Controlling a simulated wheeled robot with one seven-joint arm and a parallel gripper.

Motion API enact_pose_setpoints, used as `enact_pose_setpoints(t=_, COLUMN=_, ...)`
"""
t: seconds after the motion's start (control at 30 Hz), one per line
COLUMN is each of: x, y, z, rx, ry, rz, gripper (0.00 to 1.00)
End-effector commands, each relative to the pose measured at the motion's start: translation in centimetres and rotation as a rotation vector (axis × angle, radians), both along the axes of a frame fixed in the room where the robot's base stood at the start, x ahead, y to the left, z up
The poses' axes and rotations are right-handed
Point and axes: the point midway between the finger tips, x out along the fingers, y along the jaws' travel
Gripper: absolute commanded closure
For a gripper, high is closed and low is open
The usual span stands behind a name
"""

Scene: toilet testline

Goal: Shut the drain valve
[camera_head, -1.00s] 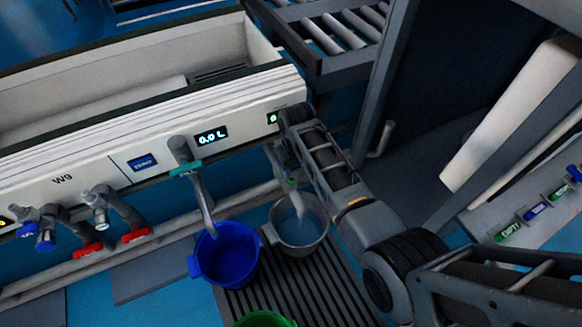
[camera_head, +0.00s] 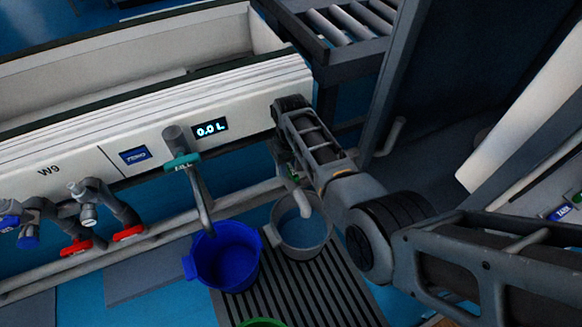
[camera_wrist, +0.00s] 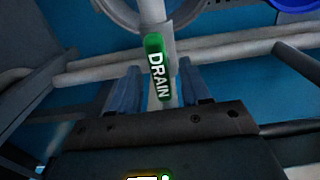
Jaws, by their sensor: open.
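The drain valve's green handle (camera_wrist: 157,68), marked DRAIN, stands between my gripper's two blue fingers (camera_wrist: 159,88) in the wrist view. The fingers are open, one on each side, with a visible gap to the handle. The handle sits on a pale pipe. In the head view my arm's end covers most of the valve and hides the fingers. A small green part (camera_head: 291,172) shows beside the arm, above the pale drain spout (camera_head: 299,197).
A grey bucket (camera_head: 317,239) stands under the drain spout. A blue bucket (camera_head: 238,282) stands under the teal-handled FILL tap (camera_head: 182,162), whose display (camera_head: 210,129) reads 0.0 L. Red-handled valves (camera_head: 76,247) line the left. A dark post (camera_head: 388,75) rises behind my arm.

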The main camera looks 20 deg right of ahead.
Motion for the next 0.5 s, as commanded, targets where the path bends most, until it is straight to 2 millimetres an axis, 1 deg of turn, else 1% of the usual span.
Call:
enact_pose_setpoints(t=0.23, x=0.0, y=-0.01, z=-0.07, rx=0.0, ry=0.0, rz=0.0, gripper=0.53)
enact_pose_setpoints(t=0.27, x=0.0, y=-0.01, z=-0.07, rx=0.0, ry=0.0, rz=0.0, gripper=0.55)
enact_pose_setpoints(t=0.5, x=0.0, y=-0.01, z=-0.07, rx=0.0, ry=-0.001, rz=0.0, gripper=0.78)
